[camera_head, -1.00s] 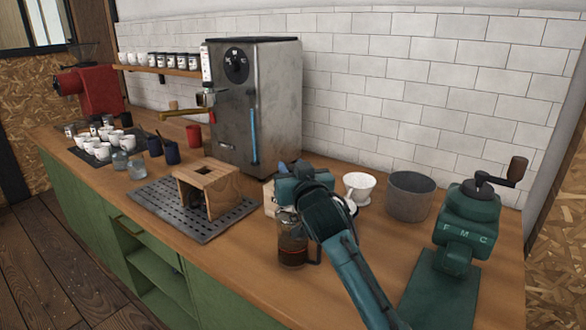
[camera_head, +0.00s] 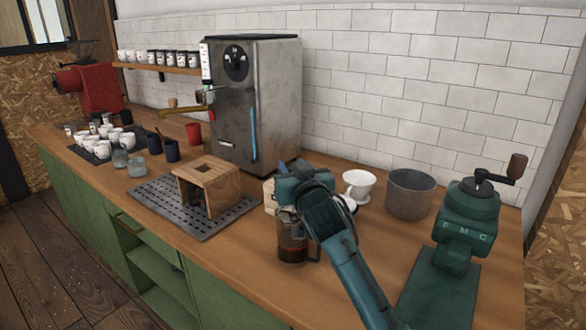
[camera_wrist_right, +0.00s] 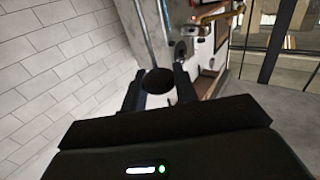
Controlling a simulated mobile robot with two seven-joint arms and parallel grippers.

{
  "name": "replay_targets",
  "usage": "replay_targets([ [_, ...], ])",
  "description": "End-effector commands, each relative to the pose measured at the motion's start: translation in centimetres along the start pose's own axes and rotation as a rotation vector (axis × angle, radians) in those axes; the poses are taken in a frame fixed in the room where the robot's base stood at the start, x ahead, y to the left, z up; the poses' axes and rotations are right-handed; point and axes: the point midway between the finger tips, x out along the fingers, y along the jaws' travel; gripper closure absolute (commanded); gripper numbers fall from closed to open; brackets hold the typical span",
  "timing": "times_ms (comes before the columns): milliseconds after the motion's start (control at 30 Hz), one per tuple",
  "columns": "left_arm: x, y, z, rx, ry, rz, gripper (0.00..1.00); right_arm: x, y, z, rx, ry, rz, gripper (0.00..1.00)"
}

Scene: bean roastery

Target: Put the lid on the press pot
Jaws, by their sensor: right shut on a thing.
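The press pot (camera_head: 292,252), a glass vessel with dark brown liquid in it, stands on the counter below my right gripper (camera_head: 287,195). My right arm covers part of the pot's top and right side. In the right wrist view, my right gripper (camera_wrist_right: 157,80) is shut on a dark round thing (camera_wrist_right: 157,84), which looks like the lid. In the head view the gripper hides the lid, so I cannot tell whether it touches the pot's rim. My left gripper is not in view.
A white dripper (camera_head: 358,184) and a grey bin (camera_head: 411,194) stand behind my arm. A green hand grinder (camera_head: 465,222) is at the right.

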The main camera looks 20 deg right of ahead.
Motion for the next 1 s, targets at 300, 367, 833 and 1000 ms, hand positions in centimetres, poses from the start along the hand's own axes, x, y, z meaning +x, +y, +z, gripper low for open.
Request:
replay_targets([
  [300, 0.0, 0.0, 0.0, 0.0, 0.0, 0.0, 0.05, 0.0, 0.0, -0.1, 0.0, 0.001, -0.001, 0.48],
  [367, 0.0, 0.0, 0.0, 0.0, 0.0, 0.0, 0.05, 0.0, 0.0, -0.1, 0.0, 0.001, -0.001, 0.45],
  [833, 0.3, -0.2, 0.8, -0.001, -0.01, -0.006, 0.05, -2.2, 0.0, 0.2, 0.001, 0.0, -0.001, 0.45],
  [1000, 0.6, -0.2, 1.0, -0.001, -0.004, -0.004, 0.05, -5.9, 0.0, 0.2, 0.002, 0.0, -0.002, 0.45],
])
